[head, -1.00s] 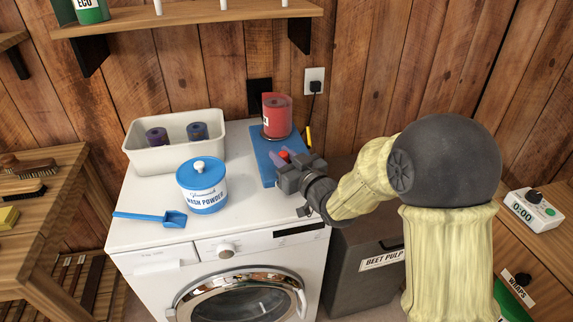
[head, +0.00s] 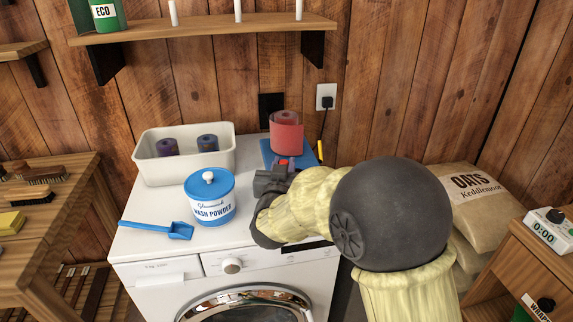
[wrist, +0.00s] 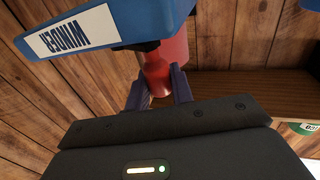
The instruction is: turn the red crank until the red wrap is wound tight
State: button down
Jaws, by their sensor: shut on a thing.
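The red wrap (head: 286,134) stands upright on the blue winder (head: 310,152) at the back right of the washing machine top. I cannot tell how tight it is. My gripper (wrist: 160,88) is shut on that grip. In the head view my gripper (head: 284,166) is at the winder's front edge, and my arm hides part of the winder.
A shelf (head: 210,28) hangs above. A drawer unit (head: 505,262) with a timer is at the right.

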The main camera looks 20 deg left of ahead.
jog(key=m+h+p, duration=0.1)
jog(key=h, duration=0.1)
jog(key=a+m+h+p, duration=0.1)
jog(key=h+p, duration=0.1)
jog(key=w+m+h+p, duration=0.1)
jog(key=h, duration=0.1)
jog(key=shift+a+r+m+t+p, duration=0.25)
jog(key=shift+r+m+t+p, duration=0.05)
jog(key=shift+m+p, duration=0.1)
jog(key=m+h+p, duration=0.1)
jog(key=h, duration=0.1)
jog(key=w+m+g+h+p, duration=0.1)
jog(key=m+h+p, duration=0.1)
jog(key=h, duration=0.1)
jog(key=m+g+h+p, duration=0.1)
jog(key=m+h, duration=0.1)
jog(key=shift+w+a+f, duration=0.2)
jog(key=shift+w+a, duration=0.15)
jog(key=shift+w, duration=0.05)
jog(key=shift+p, duration=0.3)
jog(key=c, duration=1.3)
grip_release()
jog(key=shift+o, duration=0.2)
jog(key=shift+s+d+f+b, duration=0.1)
jog(key=shift+f+b, duration=0.05)
jog(key=shift+b, duration=0.25)
